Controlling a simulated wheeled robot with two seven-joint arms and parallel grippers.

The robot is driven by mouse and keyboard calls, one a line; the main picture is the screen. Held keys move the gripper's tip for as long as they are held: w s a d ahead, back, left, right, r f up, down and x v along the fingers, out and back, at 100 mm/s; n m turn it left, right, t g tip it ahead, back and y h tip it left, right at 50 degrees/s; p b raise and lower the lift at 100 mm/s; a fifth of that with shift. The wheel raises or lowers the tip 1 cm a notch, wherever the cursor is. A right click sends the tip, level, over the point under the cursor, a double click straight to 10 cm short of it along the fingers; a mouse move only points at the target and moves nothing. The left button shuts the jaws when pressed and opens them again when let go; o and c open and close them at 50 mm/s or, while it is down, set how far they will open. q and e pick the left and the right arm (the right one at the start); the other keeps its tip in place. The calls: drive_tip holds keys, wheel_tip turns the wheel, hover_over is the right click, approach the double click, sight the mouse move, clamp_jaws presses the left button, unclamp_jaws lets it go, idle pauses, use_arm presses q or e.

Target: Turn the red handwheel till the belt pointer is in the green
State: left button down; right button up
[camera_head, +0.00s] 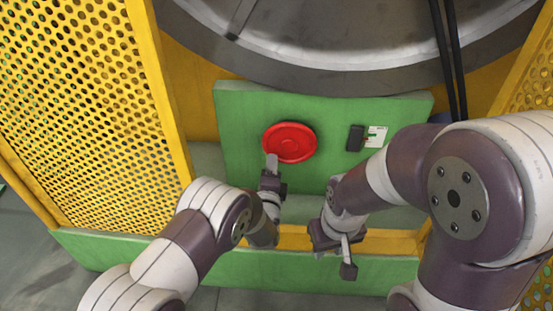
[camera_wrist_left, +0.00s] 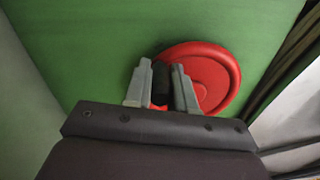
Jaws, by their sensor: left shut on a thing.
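The red handwheel (camera_head: 289,142) is mounted on the green panel (camera_head: 245,110); it also shows in the left wrist view (camera_wrist_left: 212,75). My left gripper (camera_head: 271,163) is at the wheel's lower left edge. In the left wrist view its two fingers (camera_wrist_left: 161,90) are shut on the wheel, with a dark part and a bit of red between them. The belt pointer gauge (camera_head: 374,137), a small white plate with green and red marks, is right of the wheel. The pointer's exact position is too small to tell. My right gripper (camera_head: 346,262) hangs below the panel, away from the wheel; its jaw opening is unclear.
A dark block (camera_head: 355,138) sits left of the gauge plate. Yellow perforated guards (camera_head: 85,90) stand at left and right. A large grey drum (camera_head: 350,40) is above the panel, with black belts (camera_head: 447,60) at its right. A yellow rail and green beam (camera_head: 330,272) run below.

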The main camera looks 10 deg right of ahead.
use_arm(q)
drive_tip(key=shift+w+a+r+m+p, duration=0.1)
drive_tip(key=shift+a+r+m+p, duration=0.25)
drive_tip(key=shift+m+p, duration=0.4)
drive_tip(key=shift+w+a+r+m+p, duration=0.15)
drive_tip(key=shift+r+m+p, duration=0.25)
drive_tip(key=shift+m+p, duration=0.35)
drive_tip(key=shift+s+a+r+m+p, duration=0.1)
drive_tip(key=shift+a+r+m+p, duration=0.15)
drive_tip(key=shift+r+m+p, duration=0.45)
drive_tip(key=shift+f+m, duration=0.3)
drive_tip(key=c, duration=0.9)
unclamp_jaws()
drive_tip(key=shift+c, duration=0.2)
drive_tip(key=p+v, duration=0.4)
drive_tip(key=v, duration=0.8)
drive_tip(key=shift+s, duration=0.3)
drive_tip(key=shift+a, duration=0.1)
